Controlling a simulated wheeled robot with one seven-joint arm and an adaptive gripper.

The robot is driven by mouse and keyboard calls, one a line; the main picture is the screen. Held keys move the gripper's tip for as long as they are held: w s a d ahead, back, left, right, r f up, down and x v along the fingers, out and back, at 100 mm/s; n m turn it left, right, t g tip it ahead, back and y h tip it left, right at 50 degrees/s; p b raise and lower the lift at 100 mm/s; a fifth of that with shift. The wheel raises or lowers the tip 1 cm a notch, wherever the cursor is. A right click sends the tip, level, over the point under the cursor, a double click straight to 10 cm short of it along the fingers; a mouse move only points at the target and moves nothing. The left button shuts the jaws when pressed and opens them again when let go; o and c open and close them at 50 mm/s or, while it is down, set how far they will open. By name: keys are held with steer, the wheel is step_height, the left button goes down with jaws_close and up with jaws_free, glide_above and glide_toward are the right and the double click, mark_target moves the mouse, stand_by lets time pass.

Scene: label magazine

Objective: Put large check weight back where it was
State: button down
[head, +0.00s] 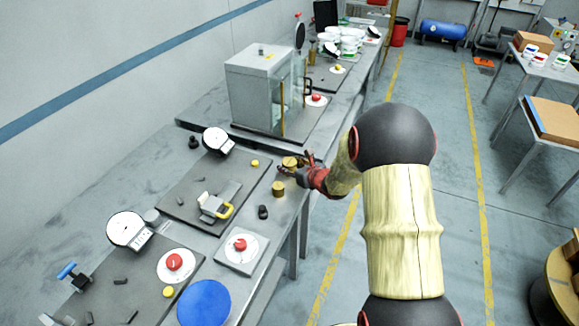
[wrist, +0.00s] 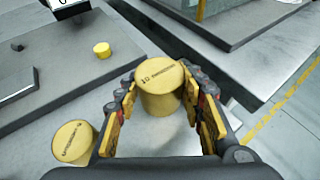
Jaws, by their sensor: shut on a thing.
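My gripper (head: 298,166) is over the grey bench near its front edge. In the wrist view its two yellow-padded fingers (wrist: 160,108) are shut around a yellow cylinder, the large check weight (wrist: 160,90). It has dark print on its top, too blurred to read. It looks upright, and also shows in the head view (head: 289,162), partly hidden by the fingers. I cannot tell whether its base touches the bench. A second yellow weight (head: 278,188) stands upright on the bench, nearer the camera; it is left of my gripper in the wrist view (wrist: 75,141).
A small yellow button (head: 255,163) is on the dark plate left of the gripper. A glass-sided cabinet (head: 262,88) stands behind. A small black object (head: 263,212) and a red-button box (head: 241,247) lie in front.

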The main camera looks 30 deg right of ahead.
steer(key=shift+w+f, duration=0.1)
steer(key=shift+f, duration=0.05)
steer(key=c, duration=1.2)
jaws_free()
steer(key=shift+f, duration=0.15)
steer(key=shift+o, duration=0.3)
